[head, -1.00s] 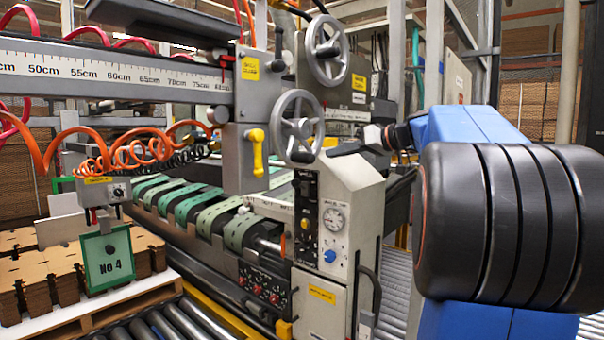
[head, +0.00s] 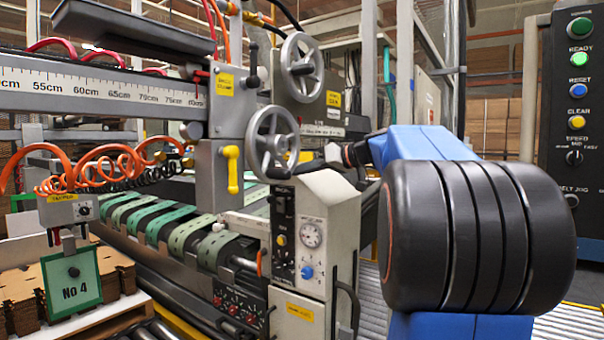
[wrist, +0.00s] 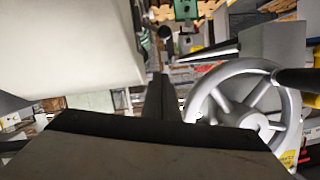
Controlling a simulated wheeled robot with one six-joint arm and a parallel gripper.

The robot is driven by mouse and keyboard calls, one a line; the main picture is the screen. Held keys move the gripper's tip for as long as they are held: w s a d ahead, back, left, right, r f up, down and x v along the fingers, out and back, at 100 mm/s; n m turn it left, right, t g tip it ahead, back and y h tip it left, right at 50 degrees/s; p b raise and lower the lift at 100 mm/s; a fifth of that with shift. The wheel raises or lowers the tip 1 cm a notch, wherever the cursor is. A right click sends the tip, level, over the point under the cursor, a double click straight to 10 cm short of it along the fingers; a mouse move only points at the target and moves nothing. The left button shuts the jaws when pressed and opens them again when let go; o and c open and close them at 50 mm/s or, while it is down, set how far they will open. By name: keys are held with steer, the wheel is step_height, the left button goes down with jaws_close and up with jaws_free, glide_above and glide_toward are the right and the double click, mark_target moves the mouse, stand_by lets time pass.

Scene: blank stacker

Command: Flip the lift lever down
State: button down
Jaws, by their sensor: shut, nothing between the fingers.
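A yellow lever (head: 232,168) hangs handle-down on the front of the grey carriage box. A smaller black-knobbed lever (head: 252,72) stands higher beside the upper handwheel. I cannot read a label that tells which is the lift lever. My gripper (head: 279,172) is shut and empty, pointing left above the white control box and close to the lower handwheel, right of the yellow lever. In the wrist view its dark fingers (wrist: 160,98) are closed in the middle. I cannot tell whether they touch anything.
The lower handwheel (head: 272,142) sits between my gripper and the yellow lever; it also shows in the wrist view (wrist: 205,105). The white control box (head: 325,190) stands below my gripper. A dark button panel (head: 578,130) stands at right. Green belts (head: 140,215) run at left.

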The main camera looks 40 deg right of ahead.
glide_above(270, 196)
steer(key=s+d, duration=0.1)
steer(key=d, duration=0.3)
steer(key=f, duration=0.3)
steer(key=a+f, duration=0.1)
steer(key=f, duration=0.1)
steer(key=shift+s+a, duration=0.1)
steer(key=shift+s, duration=0.1)
steer(key=shift+a+f, duration=0.15)
steer(key=shift+f, duration=0.25)
steer(key=shift+s+a, duration=0.1)
steer(key=shift+s+a+f+n+h, duration=0.15)
steer(key=shift+a+f+n+h, duration=0.25)
steer(key=shift+n, duration=0.3)
steer(key=shift+s+a+f+n+h, duration=0.2)
steer(key=shift+a+f+n, duration=0.25)
steer(key=shift+n, duration=0.25)
steer(key=shift+s+a+f+n+t+h, duration=0.1)
steer(key=shift+a+f+n+t+h, duration=0.15)
steer(key=shift+f+n, duration=0.5)
steer(key=shift+s+a+f+n+t+h, duration=0.15)
steer(key=shift+f+n+h, duration=0.25)
steer(key=shift+f, duration=0.55)
steer(key=shift+w+a+f+n+t+h, duration=0.1)
steer(key=shift+a+f+n+t+h, duration=0.1)
steer(key=shift+f+n, duration=0.6)
steer(key=shift+f, duration=0.15)
